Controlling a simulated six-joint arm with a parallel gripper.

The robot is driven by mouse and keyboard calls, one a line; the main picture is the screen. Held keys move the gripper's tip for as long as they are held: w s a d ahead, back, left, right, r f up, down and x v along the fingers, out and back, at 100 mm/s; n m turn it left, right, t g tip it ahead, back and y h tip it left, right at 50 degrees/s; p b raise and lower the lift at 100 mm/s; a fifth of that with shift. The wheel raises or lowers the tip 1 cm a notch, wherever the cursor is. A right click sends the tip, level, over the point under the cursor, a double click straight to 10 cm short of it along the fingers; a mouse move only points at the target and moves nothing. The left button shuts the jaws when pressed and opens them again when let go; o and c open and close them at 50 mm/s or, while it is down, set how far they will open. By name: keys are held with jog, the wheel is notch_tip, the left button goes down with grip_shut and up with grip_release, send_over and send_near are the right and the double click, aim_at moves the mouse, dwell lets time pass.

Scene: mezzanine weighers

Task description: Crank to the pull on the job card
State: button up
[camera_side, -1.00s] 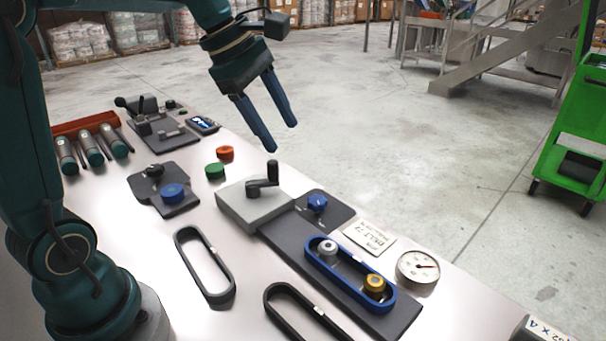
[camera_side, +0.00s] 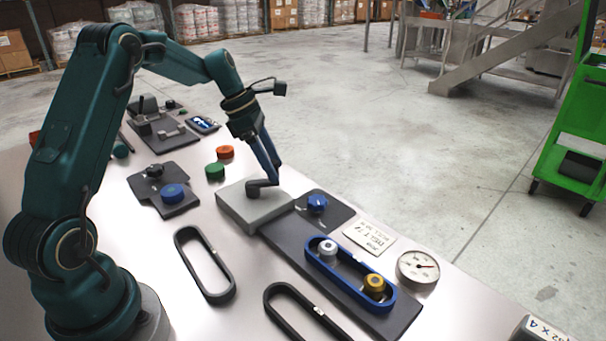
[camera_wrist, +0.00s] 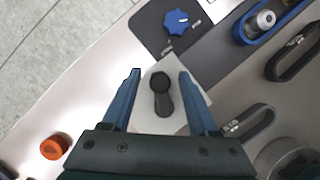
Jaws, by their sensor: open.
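The crank (camera_wrist: 161,88) is a dark handle on a light grey block (camera_side: 236,212) at the middle of the bench. My gripper (camera_side: 272,168) is open, its blue fingers pointing down at the crank. In the wrist view the crank lies between my two fingers (camera_wrist: 160,88), with gaps on both sides. The job card (camera_side: 369,237) lies to the right of a blue star knob (camera_side: 317,203). A blue belt (camera_side: 391,297) runs around a silver pulley (camera_side: 327,247) and a gold pulley (camera_side: 374,284) on a dark plate. A round dial gauge (camera_side: 417,266) with a red needle stands beside it.
Two dark spare belts (camera_side: 230,291) (camera_side: 273,289) lie at the front. A green cap (camera_side: 215,171), an orange cap (camera_side: 225,152) and a dark fixture with a blue knob (camera_side: 173,193) are left of the crank. A display (camera_side: 203,124) sits further back.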

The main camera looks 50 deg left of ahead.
jog(key=shift+f, duration=0.2)
grip_shut()
jog(key=shift+d, duration=0.1)
